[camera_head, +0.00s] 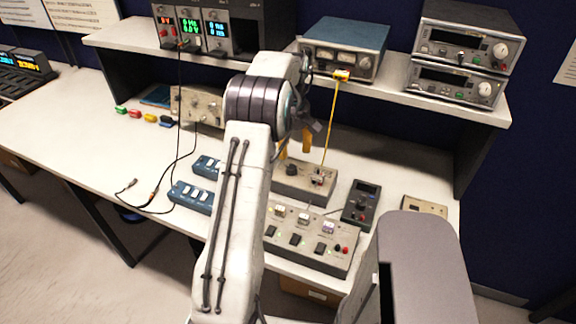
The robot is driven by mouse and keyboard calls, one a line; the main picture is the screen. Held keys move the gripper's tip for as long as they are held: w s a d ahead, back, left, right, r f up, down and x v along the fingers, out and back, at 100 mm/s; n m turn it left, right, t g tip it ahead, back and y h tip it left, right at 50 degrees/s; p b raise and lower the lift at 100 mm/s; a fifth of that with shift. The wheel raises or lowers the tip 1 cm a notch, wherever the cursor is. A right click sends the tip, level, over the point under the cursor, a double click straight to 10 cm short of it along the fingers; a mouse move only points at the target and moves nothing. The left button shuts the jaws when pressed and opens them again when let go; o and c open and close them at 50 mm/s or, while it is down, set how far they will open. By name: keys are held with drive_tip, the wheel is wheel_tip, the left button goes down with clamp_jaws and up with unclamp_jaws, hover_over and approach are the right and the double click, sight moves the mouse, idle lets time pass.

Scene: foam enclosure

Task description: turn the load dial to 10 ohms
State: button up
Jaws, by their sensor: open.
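A low beige box (305,190) stands on the bench just beyond my arm. It has a dark round knob (291,170) on its left side, which looks like the load dial; its markings and pointer are too small to read. Terminals (319,180) with some red sit on its right side. My gripper (295,148) shows past the end of my arm, with yellow fingertips above and behind the knob. It is open and looks empty, apart from the knob. The arm hides part of the gripper and the box's left end.
A yellow cable (332,122) runs from the blue-topped meter (344,50) on the shelf down to the box. A switch panel (310,240) lies in front, and a black handheld meter (361,204) lies right. Dark leads (160,190) lie left.

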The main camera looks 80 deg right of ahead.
sight(291, 167)
drive_tip(key=shift+a+n, duration=0.15)
drive_tip(key=shift+n, duration=0.85)
drive_tip(key=shift+f+n, duration=0.3)
drive_tip(key=shift+f, duration=0.05)
drive_tip(key=shift+f+p, duration=0.4)
drive_tip(key=shift+f, duration=2.95)
drive_tip(key=shift+c, duration=0.4)
clamp_jaws()
